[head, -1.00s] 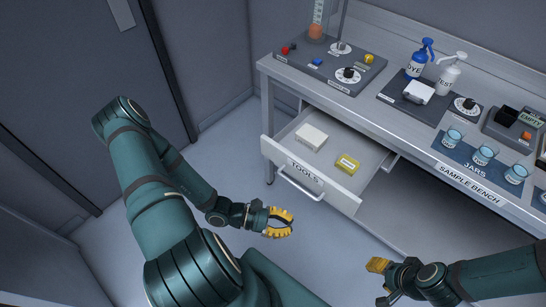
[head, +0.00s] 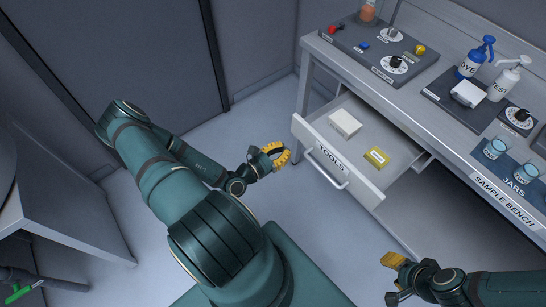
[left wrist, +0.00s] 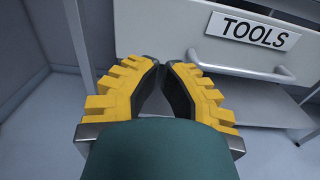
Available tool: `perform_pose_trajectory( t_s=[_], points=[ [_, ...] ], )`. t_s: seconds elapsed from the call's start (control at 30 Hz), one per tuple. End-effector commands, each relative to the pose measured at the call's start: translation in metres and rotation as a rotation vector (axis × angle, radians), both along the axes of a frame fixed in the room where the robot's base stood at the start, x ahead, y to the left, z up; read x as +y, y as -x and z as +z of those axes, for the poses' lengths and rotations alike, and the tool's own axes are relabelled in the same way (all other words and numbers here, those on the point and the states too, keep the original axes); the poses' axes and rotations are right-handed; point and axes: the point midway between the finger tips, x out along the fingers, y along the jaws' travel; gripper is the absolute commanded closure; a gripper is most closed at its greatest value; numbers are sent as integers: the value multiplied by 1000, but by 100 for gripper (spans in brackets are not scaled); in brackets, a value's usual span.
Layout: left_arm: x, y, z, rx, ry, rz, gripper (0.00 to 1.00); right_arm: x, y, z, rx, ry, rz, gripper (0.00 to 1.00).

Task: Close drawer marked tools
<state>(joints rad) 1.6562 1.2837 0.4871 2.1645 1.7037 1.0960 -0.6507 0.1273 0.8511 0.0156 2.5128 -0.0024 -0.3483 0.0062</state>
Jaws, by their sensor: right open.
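The drawer marked TOOLS (head: 362,172) is pulled out from the bench, with a bar handle (head: 328,172) on its front below the label. A white box (head: 345,123) and a yellow box (head: 376,156) lie inside. My left gripper (head: 284,155) is in front of the drawer, left of the handle and apart from it. In the left wrist view its yellow fingertips (left wrist: 166,66) are close together with a narrow gap, empty, and the TOOLS label (left wrist: 253,31) is beyond. My right gripper (head: 390,275) is open, low in front of the bench; its fingers are partly hidden.
The sample bench (head: 425,125) carries a control panel (head: 380,50), a blue dye bottle (head: 470,62), a white bottle (head: 505,80) and jars (head: 496,147). A grey table (head: 65,215) stands at the left.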

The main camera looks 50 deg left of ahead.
Motion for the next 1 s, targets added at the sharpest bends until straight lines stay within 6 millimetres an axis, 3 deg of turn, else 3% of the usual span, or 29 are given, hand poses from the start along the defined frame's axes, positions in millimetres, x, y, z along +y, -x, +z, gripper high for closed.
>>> perform_pose_trajectory(
  t_s=[0.2, 0.4, 1.0],
  points=[
    [-4, -41, -1, -2, 1, -2, 100, 0, 0, -8, -1, 0, 1, 53],
    [-6, -63, -1, -1, -1, -2, 100, 0, -1, -12, -3, 0, 0, 53],
    [-7, -73, 1, 0, -1, -4, 100, 0, -2, -11, -4, 1, 0, 53]
  ],
)
